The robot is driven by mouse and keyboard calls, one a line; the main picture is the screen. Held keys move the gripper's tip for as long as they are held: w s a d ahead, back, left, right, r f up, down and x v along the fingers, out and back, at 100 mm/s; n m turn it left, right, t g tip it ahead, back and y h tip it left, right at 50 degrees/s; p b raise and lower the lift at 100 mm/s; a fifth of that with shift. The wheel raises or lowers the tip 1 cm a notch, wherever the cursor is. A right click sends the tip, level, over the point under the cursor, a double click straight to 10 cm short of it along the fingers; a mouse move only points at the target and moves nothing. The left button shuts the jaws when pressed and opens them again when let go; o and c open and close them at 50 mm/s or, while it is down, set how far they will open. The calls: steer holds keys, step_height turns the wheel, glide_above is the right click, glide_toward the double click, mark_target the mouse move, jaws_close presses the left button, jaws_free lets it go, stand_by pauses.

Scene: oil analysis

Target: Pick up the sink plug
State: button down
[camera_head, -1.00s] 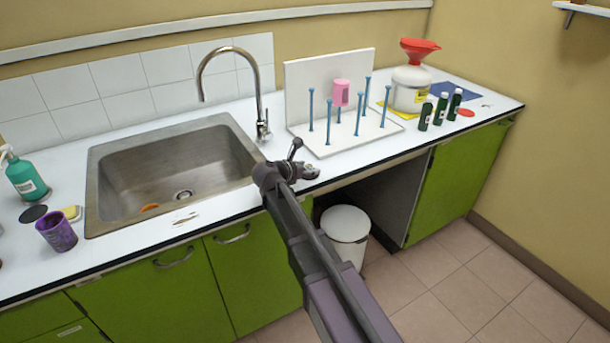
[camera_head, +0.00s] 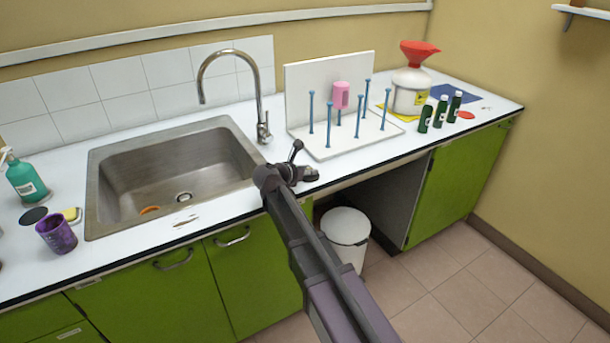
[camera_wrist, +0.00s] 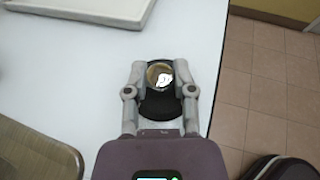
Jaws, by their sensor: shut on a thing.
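The sink plug (camera_wrist: 158,103), a black round disc with a shiny rounded top, shows between the two grey fingers in the wrist view. My gripper (camera_wrist: 161,78) is shut on it, with one finger on each side of the shiny top. In the head view my gripper (camera_head: 308,173) is low over the white counter, right of the sink. There the plug is hidden or too small to make out. I cannot tell whether it touches the counter.
The steel sink (camera_head: 225,128) is left of my gripper, with a tall tap (camera_head: 262,110) behind. A white rack with blue pegs (camera_head: 335,150) stands behind my gripper. The counter's front edge is close. A white bin (camera_head: 345,228) stands below on the floor.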

mark_target(309, 168)
stand_by(0.3)
step_height(309, 168, up, 4)
steer(key=p, duration=0.3)
steer(key=shift+f+p, duration=0.2)
steer(key=shift+p, duration=0.15)
steer(key=s+a, duration=0.3)
steer(key=s, duration=0.4)
steer(key=s+a+r+p, duration=0.1)
steer(key=s+a, duration=0.2)
steer(key=s, duration=0.4)
steer(key=shift+s+r, duration=0.15)
steer(key=shift+s, duration=0.25)
steer(key=shift+r, duration=0.1)
step_height(309, 168, up, 8)
steer(key=p, duration=0.8)
steer(key=shift+w, duration=0.1)
steer(key=shift+d, duration=0.1)
